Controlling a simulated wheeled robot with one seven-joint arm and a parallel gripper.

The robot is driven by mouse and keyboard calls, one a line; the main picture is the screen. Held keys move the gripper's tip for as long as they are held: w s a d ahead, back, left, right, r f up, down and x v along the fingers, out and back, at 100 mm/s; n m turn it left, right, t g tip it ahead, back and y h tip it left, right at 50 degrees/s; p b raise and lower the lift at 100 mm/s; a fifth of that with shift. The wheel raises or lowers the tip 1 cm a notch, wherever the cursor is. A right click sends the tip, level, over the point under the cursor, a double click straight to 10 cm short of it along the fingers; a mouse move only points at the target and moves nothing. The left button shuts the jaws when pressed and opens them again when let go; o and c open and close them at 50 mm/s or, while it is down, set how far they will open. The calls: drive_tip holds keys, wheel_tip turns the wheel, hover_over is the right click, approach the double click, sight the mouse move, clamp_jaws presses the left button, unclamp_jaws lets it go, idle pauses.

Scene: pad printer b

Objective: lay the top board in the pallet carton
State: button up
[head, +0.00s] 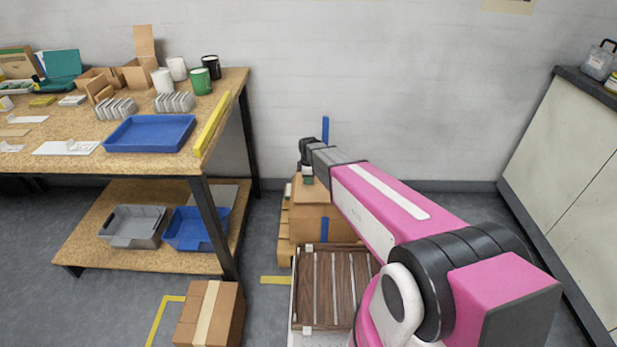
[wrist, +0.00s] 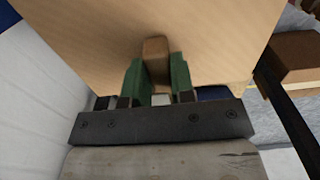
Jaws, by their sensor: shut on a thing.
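My gripper (wrist: 155,78) has its two green fingers shut on a small brown block on the face of a wide tan board (wrist: 85,45), which I take to be the top board. The board fills much of the wrist view. In the head view my gripper (head: 307,178) is at the far end of my arm, over the tan cardboard pallet carton (head: 312,226) by the back wall. My arm hides the right side of the carton. I cannot tell whether the board touches the carton or is held above it.
Blue uprights (head: 325,130) show behind and in front of the carton. A dark slatted wooden pallet (head: 320,290) lies nearer. A workbench (head: 228,85) with a blue tray (head: 150,133) stands left, a closed carton (head: 208,313) on the floor, and a pale cabinet (head: 560,165) right.

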sight(309, 188)
drive_tip(key=shift+f, duration=2.3)
drive_tip(key=shift+f, duration=0.85)
idle(0.4)
drive_tip(key=o, duration=0.6)
drive_tip(key=shift+r, duration=0.1)
drive_tip(key=shift+r, duration=1.45)
